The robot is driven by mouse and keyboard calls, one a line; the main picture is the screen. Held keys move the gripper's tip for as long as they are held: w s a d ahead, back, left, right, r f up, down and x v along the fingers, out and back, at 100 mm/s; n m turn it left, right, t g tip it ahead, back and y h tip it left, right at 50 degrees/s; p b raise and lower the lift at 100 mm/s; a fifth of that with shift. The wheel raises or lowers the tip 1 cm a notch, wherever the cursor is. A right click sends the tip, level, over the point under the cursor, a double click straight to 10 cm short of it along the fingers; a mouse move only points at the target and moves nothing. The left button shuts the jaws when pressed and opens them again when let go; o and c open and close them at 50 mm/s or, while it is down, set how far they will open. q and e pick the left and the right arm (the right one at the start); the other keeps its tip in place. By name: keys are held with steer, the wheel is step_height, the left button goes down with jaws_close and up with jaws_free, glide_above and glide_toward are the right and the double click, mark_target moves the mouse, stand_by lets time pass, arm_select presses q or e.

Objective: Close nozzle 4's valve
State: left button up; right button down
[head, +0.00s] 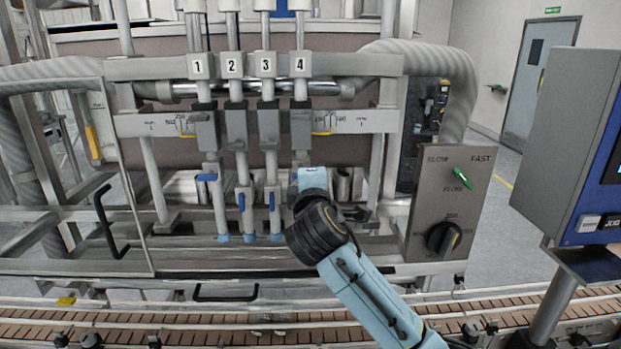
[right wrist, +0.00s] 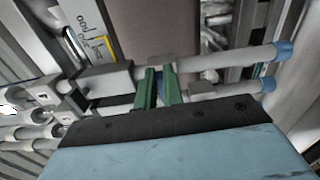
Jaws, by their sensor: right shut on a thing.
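The nozzles hang in a row under number plates, with plate 4 (head: 300,64) rightmost. Nozzle 4's body (head: 300,128) shows above my right gripper (head: 309,190), which hides its lower part and valve lever in the head view. In the right wrist view my right gripper's green fingers (right wrist: 160,84) are closed on a small blue piece, the valve lever (right wrist: 160,92); its angle is hard to tell. Nozzle 1's blue lever (head: 207,178) lies crosswise. The blue levers of nozzle 2 (head: 242,202) and nozzle 3 (head: 271,201) point along their tubes. My left gripper is out of view.
A conveyor (head: 180,330) with rails runs along the front. A control panel (head: 427,200) with knobs stands right of the nozzles, and a grey screen box (head: 565,150) further right. A clear guard door with a black handle (head: 110,222) is at left. Neighbouring nozzles stand close by.

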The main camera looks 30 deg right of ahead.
steer(key=shift+f+m, duration=0.1)
steer(key=shift+m, duration=0.2)
stand_by(0.4)
steer(key=c, duration=1.5)
jaws_free()
steer(key=shift+s+a, duration=0.1)
steer(key=b+v, duration=0.2)
steer(key=v, duration=1.1)
steer(key=shift+s, duration=0.15)
